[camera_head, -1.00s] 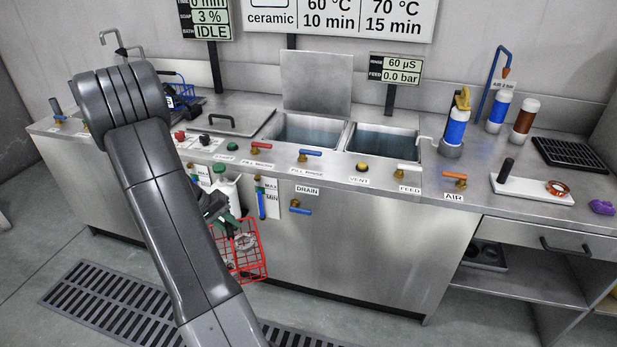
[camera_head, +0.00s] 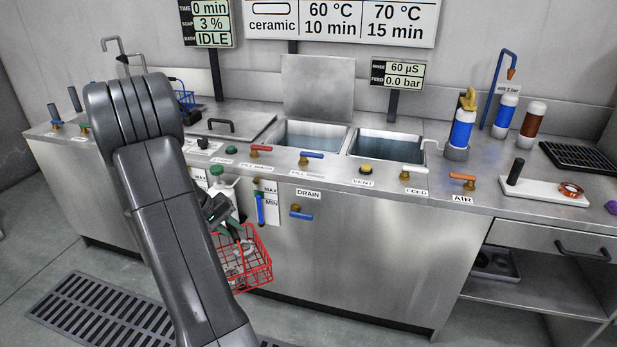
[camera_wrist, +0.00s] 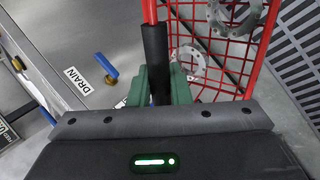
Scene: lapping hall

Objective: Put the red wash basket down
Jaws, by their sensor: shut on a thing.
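The red wash basket (camera_head: 246,262) hangs from my gripper (camera_head: 226,226) in front of the steel cabinet, above the floor. It is a red wire basket with grey ring-shaped parts (camera_wrist: 187,62) inside, seen in the wrist view. In the wrist view my gripper (camera_wrist: 160,84) has green fingers shut on the basket's black handle grip (camera_wrist: 155,58). The red basket mesh (camera_wrist: 232,55) fills the upper right of that view. My arm hides part of the basket's left side in the head view.
A steel counter (camera_head: 330,168) has two open tanks (camera_head: 385,147), with valve levers along its front edge. A blue basket (camera_head: 184,99) stands at the back left. A floor grating (camera_head: 95,312) lies below. Bottles (camera_head: 461,130) and a white board (camera_head: 545,192) occupy the right side.

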